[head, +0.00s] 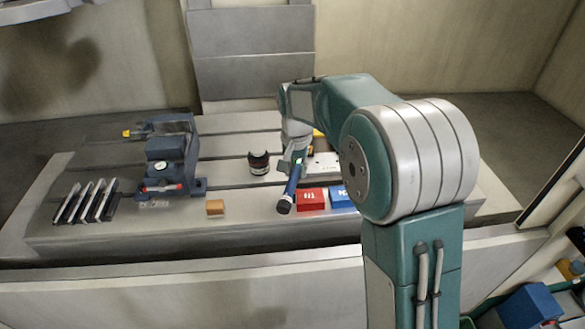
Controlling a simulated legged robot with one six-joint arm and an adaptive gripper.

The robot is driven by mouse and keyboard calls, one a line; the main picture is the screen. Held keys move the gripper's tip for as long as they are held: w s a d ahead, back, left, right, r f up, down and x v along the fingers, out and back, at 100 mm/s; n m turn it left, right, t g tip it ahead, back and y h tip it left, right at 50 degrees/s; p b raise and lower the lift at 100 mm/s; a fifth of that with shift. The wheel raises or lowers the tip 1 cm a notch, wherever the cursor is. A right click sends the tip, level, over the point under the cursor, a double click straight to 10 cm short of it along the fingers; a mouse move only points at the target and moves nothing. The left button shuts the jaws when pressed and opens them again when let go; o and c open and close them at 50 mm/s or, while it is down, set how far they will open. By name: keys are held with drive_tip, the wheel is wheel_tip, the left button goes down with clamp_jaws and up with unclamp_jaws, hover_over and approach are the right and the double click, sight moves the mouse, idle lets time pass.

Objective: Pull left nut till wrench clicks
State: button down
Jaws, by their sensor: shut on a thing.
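My gripper (296,154) is at the middle of the slotted table, shut on the torque wrench (292,182). The wrench has a blue handle with a dark end that points toward the front edge and slightly left. A pale metal plate (323,166) lies just right of the gripper, partly hidden by my arm. The left nut and the wrench head cannot be made out; my gripper and arm cover that spot.
A dark blue fixture (172,165) with a dial stands on the left of the slotted table (110,236). A dark cup-like part (259,163), an orange block (215,208), a red box (311,199) and a blue box (341,201) are near the wrench.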

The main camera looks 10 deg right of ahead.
drive_tip(key=shift+r, duration=0.15)
drive_tip(key=shift+r, duration=1.95)
